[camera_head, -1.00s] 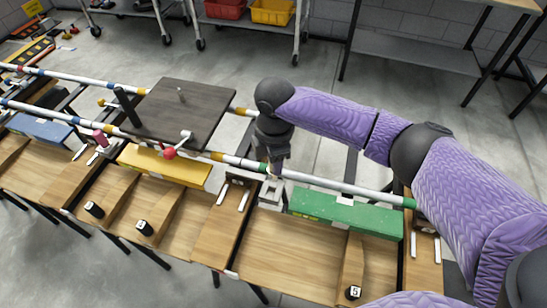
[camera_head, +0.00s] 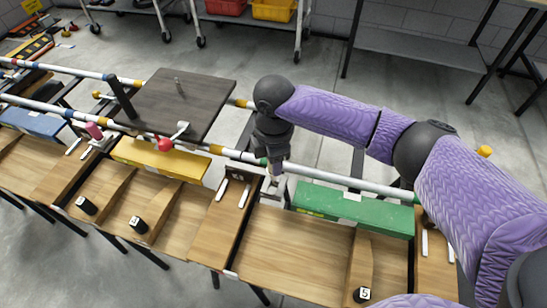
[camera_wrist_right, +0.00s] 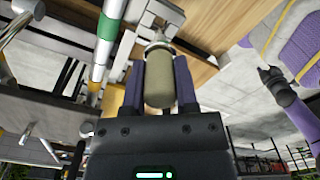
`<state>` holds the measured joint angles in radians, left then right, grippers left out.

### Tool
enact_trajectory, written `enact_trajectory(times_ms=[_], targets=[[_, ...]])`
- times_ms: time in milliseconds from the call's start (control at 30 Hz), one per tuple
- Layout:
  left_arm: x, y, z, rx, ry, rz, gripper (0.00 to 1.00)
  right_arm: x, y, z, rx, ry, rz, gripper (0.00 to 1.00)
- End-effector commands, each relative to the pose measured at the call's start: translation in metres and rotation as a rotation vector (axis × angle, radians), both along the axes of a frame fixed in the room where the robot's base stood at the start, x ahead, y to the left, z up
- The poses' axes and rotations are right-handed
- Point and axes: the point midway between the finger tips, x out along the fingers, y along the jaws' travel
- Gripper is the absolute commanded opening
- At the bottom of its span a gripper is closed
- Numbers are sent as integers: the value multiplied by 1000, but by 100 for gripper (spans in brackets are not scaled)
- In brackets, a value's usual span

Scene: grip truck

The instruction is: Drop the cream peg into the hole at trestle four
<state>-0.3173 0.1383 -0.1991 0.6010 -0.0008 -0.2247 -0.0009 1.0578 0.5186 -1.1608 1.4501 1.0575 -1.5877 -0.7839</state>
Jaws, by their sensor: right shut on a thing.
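My right gripper (camera_head: 277,172) points down beside the striped rail, near the left end of the green block (camera_head: 352,208). In the wrist view its fingers (camera_wrist_right: 158,85) are shut on the cream peg (camera_wrist_right: 158,90), which looks olive-beige in shade. The peg's far end is close to a pale metal part, and I cannot tell whether they touch. In the head view the gripper mostly hides the peg. I cannot make out the hole. My left gripper is not in view.
Striped rails (camera_head: 335,183) run along the wooden trestle tops (camera_head: 290,245). A dark board (camera_head: 170,103) lies across them. A yellow block (camera_head: 160,162), a pink peg (camera_head: 94,130) and black numbered blocks (camera_head: 138,224) stand to the left; another (camera_head: 362,295) reads 5.

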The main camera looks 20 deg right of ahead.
Motion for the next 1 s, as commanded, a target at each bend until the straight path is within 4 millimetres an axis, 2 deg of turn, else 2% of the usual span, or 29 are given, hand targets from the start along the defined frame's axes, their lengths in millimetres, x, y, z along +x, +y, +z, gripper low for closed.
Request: enact_trajectory(times_ms=[400,800,1000], targets=[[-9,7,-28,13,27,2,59,0,-1,-26,-2,1,1,2],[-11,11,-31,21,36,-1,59,0,0,-51,0,1,1,2],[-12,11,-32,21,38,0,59,0,0,-55,-1,0,0,2]])
